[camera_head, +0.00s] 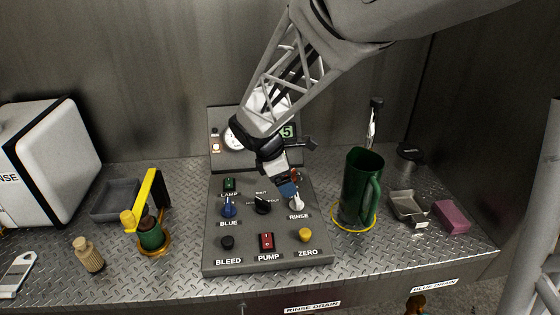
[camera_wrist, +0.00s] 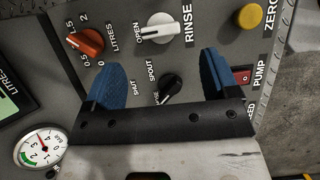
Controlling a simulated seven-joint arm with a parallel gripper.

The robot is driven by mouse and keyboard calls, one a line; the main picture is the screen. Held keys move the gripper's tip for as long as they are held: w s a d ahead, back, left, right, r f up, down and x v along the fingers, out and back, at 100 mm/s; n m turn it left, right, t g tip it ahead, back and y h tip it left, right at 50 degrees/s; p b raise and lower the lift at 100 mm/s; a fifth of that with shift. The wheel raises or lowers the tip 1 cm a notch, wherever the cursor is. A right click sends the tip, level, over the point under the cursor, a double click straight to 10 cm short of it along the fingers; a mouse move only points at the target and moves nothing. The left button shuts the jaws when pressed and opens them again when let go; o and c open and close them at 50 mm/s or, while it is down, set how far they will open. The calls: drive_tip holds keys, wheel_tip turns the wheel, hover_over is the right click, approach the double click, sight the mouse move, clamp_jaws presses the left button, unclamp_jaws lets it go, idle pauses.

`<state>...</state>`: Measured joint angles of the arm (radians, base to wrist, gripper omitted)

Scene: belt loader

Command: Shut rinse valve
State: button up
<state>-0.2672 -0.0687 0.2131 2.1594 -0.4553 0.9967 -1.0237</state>
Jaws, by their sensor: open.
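The rinse valve is a white knob (camera_head: 296,203) beside the RINSE label on the grey control panel (camera_head: 217,247). It also shows in the wrist view (camera_wrist: 162,27), where its handle points toward the OPEN mark. My gripper (camera_head: 287,188) is over the panel's upper right part, close to the rinse knob. In the wrist view my gripper (camera_wrist: 162,65) is open, its two blue fingertips apart and nothing held between them. The rinse knob lies just beyond the gap between the fingertips; I see no contact.
Close by are the orange litres knob (camera_wrist: 85,42), black spout knob (camera_wrist: 171,88), red pump switch (camera_head: 266,242) and yellow zero button (camera_head: 305,236). A green jug (camera_head: 356,190) stands right of the panel.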

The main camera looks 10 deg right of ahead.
sight(296, 197)
drive_tip(key=shift+x, duration=3.8)
drive_tip(key=shift+d, duration=0.1)
drive_tip(key=c, duration=0.9)
